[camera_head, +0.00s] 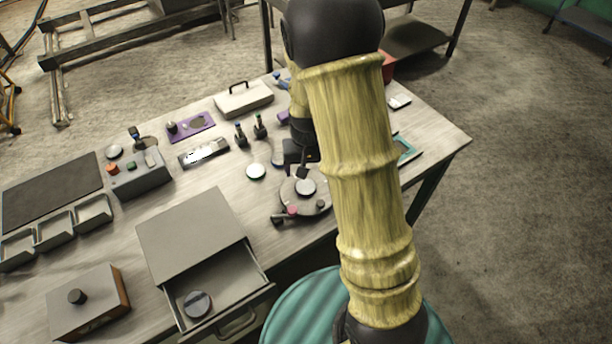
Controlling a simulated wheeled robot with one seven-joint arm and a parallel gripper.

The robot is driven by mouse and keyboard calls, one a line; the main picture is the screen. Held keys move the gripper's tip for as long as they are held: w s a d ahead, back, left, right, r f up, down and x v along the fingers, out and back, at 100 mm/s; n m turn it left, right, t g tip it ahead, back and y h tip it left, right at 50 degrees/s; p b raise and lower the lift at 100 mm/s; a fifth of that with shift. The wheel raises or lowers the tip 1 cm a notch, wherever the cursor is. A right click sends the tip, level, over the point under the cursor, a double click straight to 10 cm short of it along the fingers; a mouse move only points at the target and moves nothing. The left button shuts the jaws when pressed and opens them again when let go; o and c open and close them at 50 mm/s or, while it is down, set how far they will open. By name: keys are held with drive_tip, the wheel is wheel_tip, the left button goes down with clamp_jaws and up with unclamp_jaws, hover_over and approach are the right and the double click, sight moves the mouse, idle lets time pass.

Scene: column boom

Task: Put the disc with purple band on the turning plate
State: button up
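The turning plate (290,201) is a round grey plate near the table's front edge, with a pink knob on its near side. A pale-topped round piece (305,187) is at its middle; I cannot tell whether it is a disc or a hub. My gripper (302,173) is just above and behind that piece, mostly hidden by my arm; its opening cannot be made out. A grey disc with a dark, perhaps purplish band (197,304) lies in the open drawer. Another pale disc with a greenish rim (256,171) lies on the table left of the plate.
The drawer box (190,235) stands open towards the front. A lidded box with a knob (85,303), small trays (55,228), a button box (139,175), a purple panel (191,127) and a handled case (243,98) occupy the table. My arm hides part of the right side.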

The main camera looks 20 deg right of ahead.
drive_tip(key=shift+s+r, duration=0.2)
drive_tip(key=shift+r, duration=1.6)
drive_tip(key=s+r+n+t, duration=0.1)
drive_tip(key=s+r, duration=0.5)
drive_tip(key=s, duration=0.6)
drive_tip(key=shift+s+n, duration=0.35)
drive_tip(key=shift+n, duration=0.15)
drive_tip(key=shift+d, duration=0.1)
